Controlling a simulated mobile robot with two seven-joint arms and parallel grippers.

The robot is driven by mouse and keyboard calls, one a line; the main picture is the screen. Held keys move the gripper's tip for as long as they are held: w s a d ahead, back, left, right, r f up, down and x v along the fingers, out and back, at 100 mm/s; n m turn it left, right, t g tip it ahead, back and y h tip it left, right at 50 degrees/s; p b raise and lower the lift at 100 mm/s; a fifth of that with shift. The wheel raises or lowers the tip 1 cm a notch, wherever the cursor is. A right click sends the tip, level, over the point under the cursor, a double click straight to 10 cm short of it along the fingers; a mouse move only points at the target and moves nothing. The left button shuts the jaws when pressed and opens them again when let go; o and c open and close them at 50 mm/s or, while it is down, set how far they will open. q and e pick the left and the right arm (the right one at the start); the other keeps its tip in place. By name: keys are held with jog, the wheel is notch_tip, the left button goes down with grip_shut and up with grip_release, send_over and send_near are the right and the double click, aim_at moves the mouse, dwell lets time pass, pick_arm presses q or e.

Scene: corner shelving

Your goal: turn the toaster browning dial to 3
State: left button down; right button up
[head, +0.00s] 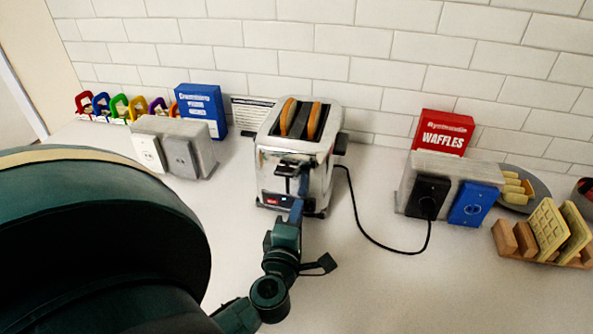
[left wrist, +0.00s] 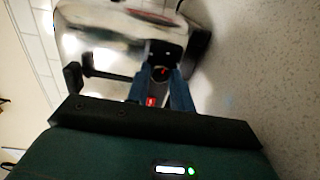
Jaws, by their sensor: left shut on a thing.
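The chrome toaster (head: 262,165) stands against the tiled wall, with browned slices in its top slots and a black lever (head: 290,168) on its front. A small red display (head: 271,200) glows low on that front. My left gripper (head: 297,207) reaches the lower right of the toaster's front. In the left wrist view its blue fingers (left wrist: 165,82) are closed on the small dark browning dial (left wrist: 160,72), which has a reddish mark. The dial's number cannot be read, and my fingers hide it in the head view. My right gripper is not in view.
A black cord runs from the toaster to a black socket (head: 428,196) beside a blue outlet (head: 473,204). A red waffles box (head: 441,133), a blue box (head: 201,108), a white-and-grey outlet block (head: 180,150) and a wooden rack (head: 540,258) stand around.

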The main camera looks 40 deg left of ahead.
pick_arm(q)
jog(key=shift+w+r, duration=0.1)
jog(key=c, duration=1.2)
grip_release()
